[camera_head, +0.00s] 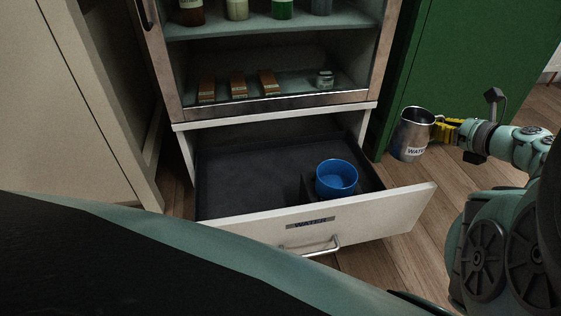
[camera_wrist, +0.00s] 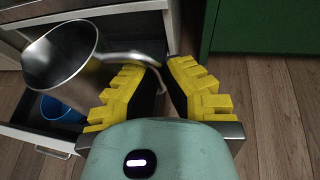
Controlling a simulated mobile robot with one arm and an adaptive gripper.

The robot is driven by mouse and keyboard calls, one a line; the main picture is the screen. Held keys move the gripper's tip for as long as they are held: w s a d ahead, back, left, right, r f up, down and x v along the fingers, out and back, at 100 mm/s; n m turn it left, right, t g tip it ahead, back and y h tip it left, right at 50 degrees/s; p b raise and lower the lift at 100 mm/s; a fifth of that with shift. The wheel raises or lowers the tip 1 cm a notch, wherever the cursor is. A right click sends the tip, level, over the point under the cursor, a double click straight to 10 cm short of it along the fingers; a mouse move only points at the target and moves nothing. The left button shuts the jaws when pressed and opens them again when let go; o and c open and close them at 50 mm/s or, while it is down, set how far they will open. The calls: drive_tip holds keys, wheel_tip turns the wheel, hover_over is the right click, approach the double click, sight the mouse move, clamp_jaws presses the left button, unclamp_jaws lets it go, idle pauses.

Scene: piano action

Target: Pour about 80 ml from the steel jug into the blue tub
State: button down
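The steel jug (camera_head: 413,132) carries a "WATER" label and hangs in the air right of the open drawer, slightly tilted in the head view. My gripper (camera_head: 440,130) is shut on its handle from the right. In the wrist view the jug (camera_wrist: 62,58) is at upper left, its handle between the yellow fingers (camera_wrist: 160,80); its contents do not show. The blue tub (camera_head: 336,180) stands upright inside the drawer at its right side, left of and below the jug. In the wrist view the tub (camera_wrist: 60,112) is partly hidden by the jug.
The open white drawer (camera_head: 375,212) is labelled "WATER" and has a dark floor, clear on its left. A cabinet above holds bottles (camera_head: 237,9), several brown boxes (camera_head: 237,84) and a small jar (camera_head: 324,79). A green panel (camera_head: 440,60) stands behind the jug.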

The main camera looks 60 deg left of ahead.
wheel_tip(320, 180, down, 8)
drive_tip(key=s+a+b, duration=0.1)
drive_tip(key=a+b, duration=0.2)
drive_tip(key=b, duration=0.2)
drive_tip(key=shift+s+g, duration=0.15)
drive_tip(key=shift+g, duration=0.15)
drive_tip(key=shift+d+n, duration=0.15)
drive_tip(key=shift+n, duration=0.15)
drive_tip(key=shift+r, duration=0.1)
